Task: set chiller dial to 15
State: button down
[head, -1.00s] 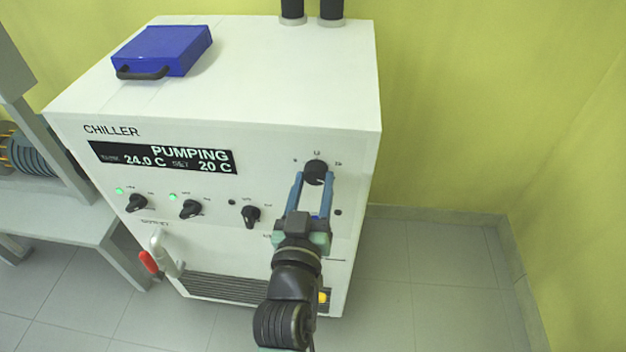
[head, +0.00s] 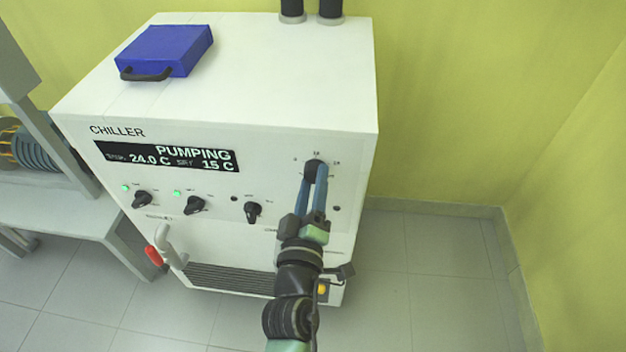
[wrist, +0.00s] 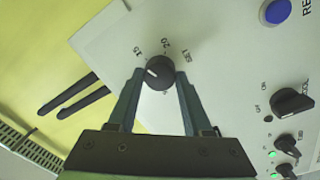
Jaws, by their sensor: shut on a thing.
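The white chiller (head: 250,90) stands against the yellow wall. Its display (head: 165,157) reads PUMPING, 24.0 C and a set value of 15 C. The black set dial (head: 314,168) is at the upper right of the front panel; it also shows in the wrist view (wrist: 160,72), with a white pointer line and printed marks around it. My gripper (head: 315,182) is shut on this dial, one blue finger on each side. In the wrist view the fingertips (wrist: 160,80) sit at the dial's sides. The fingers hide part of the dial in the head view.
Several other black knobs, such as one at lower left (head: 142,199), line the panel with green lights. A blue box (head: 165,50) lies on top. Floor (head: 440,270) at right is clear.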

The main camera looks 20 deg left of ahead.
dwell(0.3)
jog(key=shift+c, duration=1.6)
grip_release()
jog(key=v, duration=1.3)
